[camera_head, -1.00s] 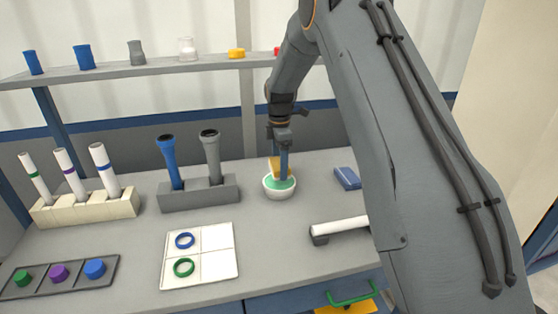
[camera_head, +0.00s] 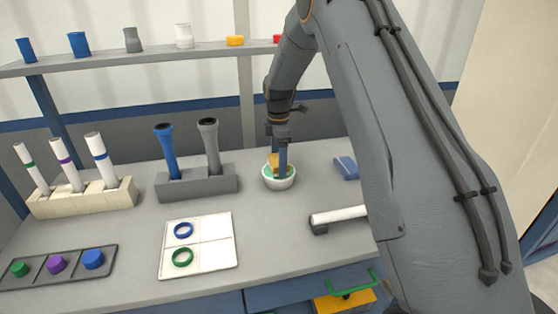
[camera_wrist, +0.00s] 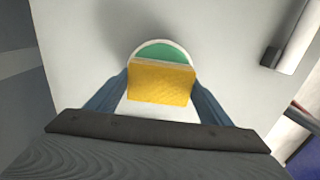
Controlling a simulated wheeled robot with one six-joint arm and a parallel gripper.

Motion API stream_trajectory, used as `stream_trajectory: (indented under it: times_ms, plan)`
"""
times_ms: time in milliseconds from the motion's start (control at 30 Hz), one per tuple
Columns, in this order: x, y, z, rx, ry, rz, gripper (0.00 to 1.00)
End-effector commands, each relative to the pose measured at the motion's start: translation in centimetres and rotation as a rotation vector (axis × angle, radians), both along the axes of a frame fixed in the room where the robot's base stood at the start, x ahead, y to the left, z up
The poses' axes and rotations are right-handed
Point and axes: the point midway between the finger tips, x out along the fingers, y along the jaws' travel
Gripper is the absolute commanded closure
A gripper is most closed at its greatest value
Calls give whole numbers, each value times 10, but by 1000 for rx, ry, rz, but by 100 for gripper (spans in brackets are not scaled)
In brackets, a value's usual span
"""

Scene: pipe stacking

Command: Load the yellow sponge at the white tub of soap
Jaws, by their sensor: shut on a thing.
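The yellow sponge (camera_head: 275,163) is held between the two blue fingers of my gripper (camera_head: 280,172). It also shows in the wrist view (camera_wrist: 160,84), gripped from both sides. The white tub of soap (camera_head: 279,185) stands on the table under my gripper. Green soap shows in it beyond the sponge in the wrist view (camera_wrist: 165,52). The sponge's lower end is at the tub's opening, overlapping the green soap. A finger and the rim hide its lowest part, so I cannot tell how deep it sits.
A blue block (camera_head: 346,168) and a white cylinder on a dark support (camera_head: 338,215) lie to the right. A grey rack (camera_head: 200,184) with blue and grey pipes stands left of the tub. A white tray (camera_head: 215,262) with rings lies in front.

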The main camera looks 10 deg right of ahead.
Motion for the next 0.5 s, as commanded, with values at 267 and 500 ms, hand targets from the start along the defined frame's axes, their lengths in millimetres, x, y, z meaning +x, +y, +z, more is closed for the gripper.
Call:
stream_trajectory:
  times_ms: [267,500]
  plan:
    - [0,0,-2,0,0,0,44]
    - [0,0,-5,0,0,0,44]
